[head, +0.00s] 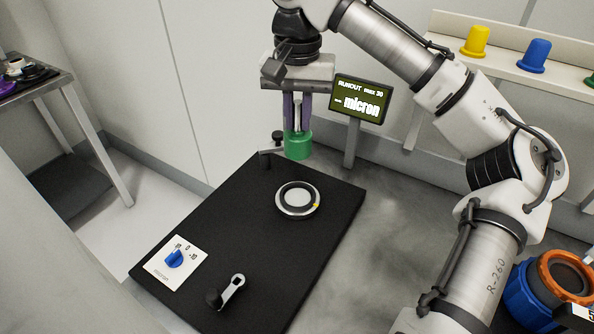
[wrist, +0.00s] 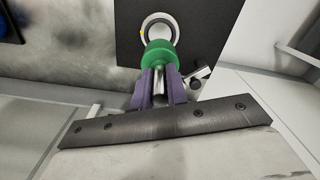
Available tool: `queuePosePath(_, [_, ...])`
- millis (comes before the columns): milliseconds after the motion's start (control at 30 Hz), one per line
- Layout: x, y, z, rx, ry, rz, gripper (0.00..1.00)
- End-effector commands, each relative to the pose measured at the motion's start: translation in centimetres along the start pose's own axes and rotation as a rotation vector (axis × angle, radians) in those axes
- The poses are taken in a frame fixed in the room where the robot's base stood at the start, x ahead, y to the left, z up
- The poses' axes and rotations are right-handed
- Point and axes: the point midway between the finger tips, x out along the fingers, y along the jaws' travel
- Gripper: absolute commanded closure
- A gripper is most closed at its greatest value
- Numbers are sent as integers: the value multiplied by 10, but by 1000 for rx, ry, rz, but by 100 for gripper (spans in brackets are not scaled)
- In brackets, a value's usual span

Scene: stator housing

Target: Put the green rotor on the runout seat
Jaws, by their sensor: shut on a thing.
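The green rotor (head: 298,146) is held by my gripper (head: 298,122), with its green body hanging below the purple fingers. In the wrist view the green rotor (wrist: 159,56) sits at the tips of my gripper (wrist: 157,85), whose fingers are shut on its metal shaft. The runout seat (head: 298,200) is a round metal ring with a pale centre and a small yellow mark, on the black plate. It is empty. In the head view the rotor appears above and behind the seat, apart from it. In the wrist view the rotor partly covers the seat (wrist: 158,27).
The black plate (head: 215,230) also carries a blue knob (head: 174,258) and a lever (head: 228,291). A runout display (head: 361,103) stands behind. A small post (head: 277,140) is close to the rotor's left. A shelf holds yellow (head: 477,42) and blue (head: 534,56) rotors. An orange-and-blue housing (head: 552,285) is right.

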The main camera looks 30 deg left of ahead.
Motion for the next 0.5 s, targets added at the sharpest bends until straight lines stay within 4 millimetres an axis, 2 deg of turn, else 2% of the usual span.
queuePosePath(33, [14,0,1,-4,-4,-4,100])
queuePosePath(200, [52,1,0,1,0,1,100])
queuePosePath(333, [71,0,0,1,1,0,100])
queuePosePath(500, [82,0,0,2,2,0,100])
